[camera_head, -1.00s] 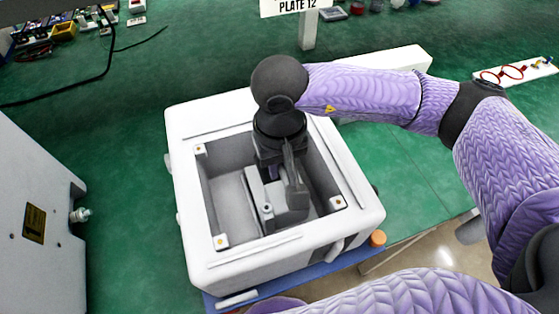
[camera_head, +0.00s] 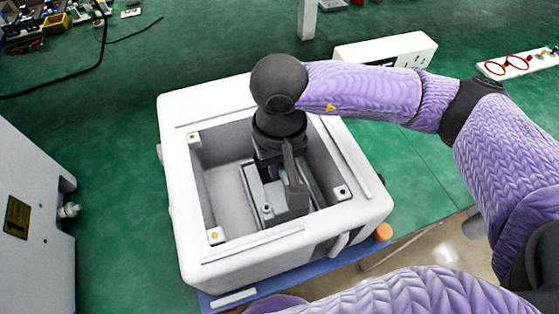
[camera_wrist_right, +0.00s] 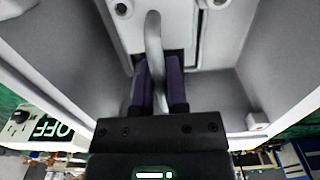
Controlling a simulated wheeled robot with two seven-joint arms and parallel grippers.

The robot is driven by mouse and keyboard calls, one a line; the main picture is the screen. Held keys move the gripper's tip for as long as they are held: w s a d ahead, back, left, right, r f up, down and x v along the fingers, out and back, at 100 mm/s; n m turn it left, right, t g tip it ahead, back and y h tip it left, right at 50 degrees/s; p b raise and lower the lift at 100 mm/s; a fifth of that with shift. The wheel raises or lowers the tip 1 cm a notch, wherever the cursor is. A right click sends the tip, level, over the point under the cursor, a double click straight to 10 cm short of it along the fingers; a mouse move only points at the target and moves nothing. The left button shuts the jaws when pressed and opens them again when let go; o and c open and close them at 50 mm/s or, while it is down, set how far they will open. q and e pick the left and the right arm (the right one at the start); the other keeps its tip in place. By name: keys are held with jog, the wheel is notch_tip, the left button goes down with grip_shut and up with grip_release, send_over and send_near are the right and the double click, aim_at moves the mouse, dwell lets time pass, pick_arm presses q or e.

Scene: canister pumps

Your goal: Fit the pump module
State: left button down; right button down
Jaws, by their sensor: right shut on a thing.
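The pump module (camera_head: 257,195) is a light grey block inside the open cavity of the white housing (camera_head: 178,180). My right gripper (camera_head: 271,173) reaches down into the cavity from above. In the right wrist view its two dark purple fingers (camera_wrist_right: 158,92) are shut on the curved grey handle (camera_wrist_right: 154,45) of the module. The module's pale top (camera_wrist_right: 180,30) shows beyond the handle. Gripper and wrist hide much of the module in the head view, and I cannot tell whether its underside touches the cavity floor. My left gripper is not in view.
A grey cabinet (camera_head: 35,200) stands at the left. A white box (camera_head: 390,48) lies behind. Brass-coloured corner fittings line the opening. Green table is clear between.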

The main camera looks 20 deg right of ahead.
jog(key=shift+f+b, duration=0.2)
jog(key=shift+b, duration=0.15)
dwell(0.4)
jog(key=c, duration=0.6)
grip_release()
notch_tip(320, 180, up, 10)
jog(key=shift+p, duration=0.9)
